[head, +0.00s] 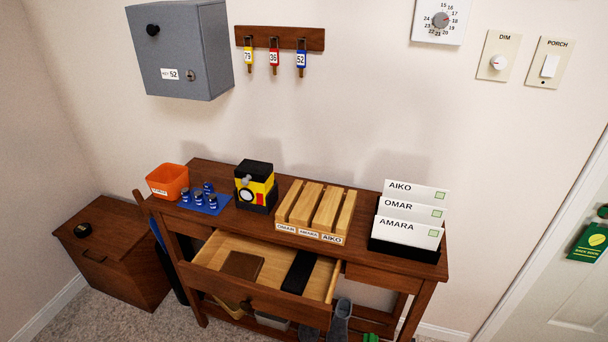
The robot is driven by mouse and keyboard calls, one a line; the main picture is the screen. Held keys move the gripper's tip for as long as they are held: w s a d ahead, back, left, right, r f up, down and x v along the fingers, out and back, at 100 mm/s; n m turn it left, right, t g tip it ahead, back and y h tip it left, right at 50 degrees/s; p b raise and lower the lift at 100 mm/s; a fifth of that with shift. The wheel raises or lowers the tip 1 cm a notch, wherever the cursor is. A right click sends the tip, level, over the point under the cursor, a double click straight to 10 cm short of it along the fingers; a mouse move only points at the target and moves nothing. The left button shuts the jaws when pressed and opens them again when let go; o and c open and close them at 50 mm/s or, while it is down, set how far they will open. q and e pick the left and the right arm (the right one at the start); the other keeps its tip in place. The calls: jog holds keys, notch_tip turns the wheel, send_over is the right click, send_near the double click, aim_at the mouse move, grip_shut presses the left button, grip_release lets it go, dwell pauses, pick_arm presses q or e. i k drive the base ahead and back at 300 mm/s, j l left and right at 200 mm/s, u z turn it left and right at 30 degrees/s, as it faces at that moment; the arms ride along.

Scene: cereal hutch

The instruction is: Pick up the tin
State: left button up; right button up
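No object in the head view is plainly marked as a tin, and I cannot tell for certain which one it is. A boxy yellow and black object (256,187) with a white round face and a red patch stands upright on the console table (215,172). Several small blue cylinders with white bands stand on a blue mat (212,208) to its left. The open drawer (222,249) holds a flat brown item (242,265) and a flat black item (298,271). Neither of my grippers is in view.
An orange bin (167,181) stands at the table's left end. A wooden slotted rack (316,208) and a black card holder (404,248) stand to the right. The drawer juts out in front. A grey key cabinet (181,50) and key rack (280,38) hang above.

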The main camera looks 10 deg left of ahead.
aim_at(82, 230)
jog(key=u, duration=1.85)
jog(key=i+z, duration=0.2)
jog(key=z, duration=0.2)
jog(key=i+j+z, duration=0.15)
jog(key=z, duration=0.3)
